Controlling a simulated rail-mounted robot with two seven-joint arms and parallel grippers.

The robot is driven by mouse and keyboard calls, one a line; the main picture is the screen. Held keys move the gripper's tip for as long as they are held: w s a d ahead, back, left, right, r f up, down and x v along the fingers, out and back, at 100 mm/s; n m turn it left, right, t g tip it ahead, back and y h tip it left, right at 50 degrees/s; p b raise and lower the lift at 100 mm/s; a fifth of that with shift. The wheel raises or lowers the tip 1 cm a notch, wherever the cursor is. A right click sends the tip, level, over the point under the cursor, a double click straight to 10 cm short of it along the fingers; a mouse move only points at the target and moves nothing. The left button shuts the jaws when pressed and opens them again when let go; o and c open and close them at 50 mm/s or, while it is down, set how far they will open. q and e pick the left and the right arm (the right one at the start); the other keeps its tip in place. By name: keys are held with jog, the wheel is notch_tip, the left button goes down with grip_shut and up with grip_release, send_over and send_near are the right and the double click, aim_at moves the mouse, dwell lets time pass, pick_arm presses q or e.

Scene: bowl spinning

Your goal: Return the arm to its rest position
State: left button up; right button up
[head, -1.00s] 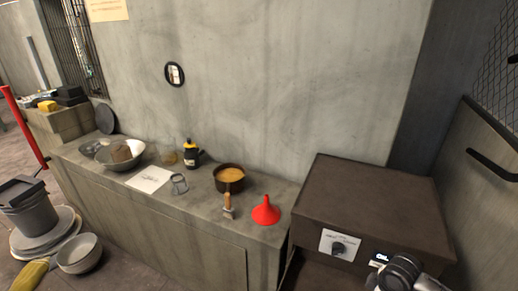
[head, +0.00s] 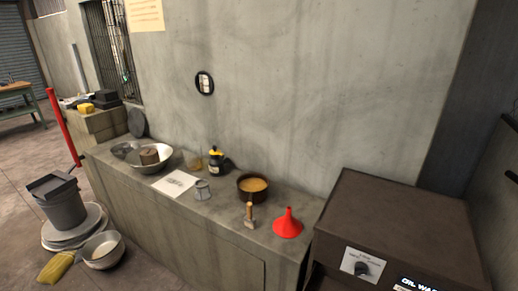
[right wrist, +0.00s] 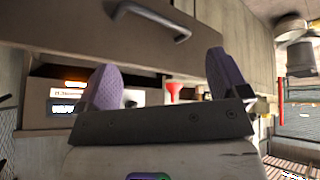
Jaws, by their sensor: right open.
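My right gripper (right wrist: 165,80) shows in the right wrist view with its two purple-padded fingers spread wide apart. It is open, and nothing is held between the fingers. The right gripper and arm do not show in the head view. My left gripper is in neither current view.
A dark machine box (head: 395,225) with a knob panel stands at the right. The concrete counter (head: 215,228) holds a red funnel (head: 288,224), a brown pot (head: 253,197), a yellow-black bottle (head: 216,160) and a metal bowl (head: 168,164).

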jog(key=s+a+f+g, duration=0.1)
jog(key=s+f+g, duration=0.1)
jog(key=s+f, duration=0.45)
notch_tip(320, 180, up, 36)
jog(key=s+p, duration=0.2)
jog(key=p, duration=3.3)
jog(key=shift+s+a+g, duration=0.15)
jog(key=shift+a+g, duration=0.15)
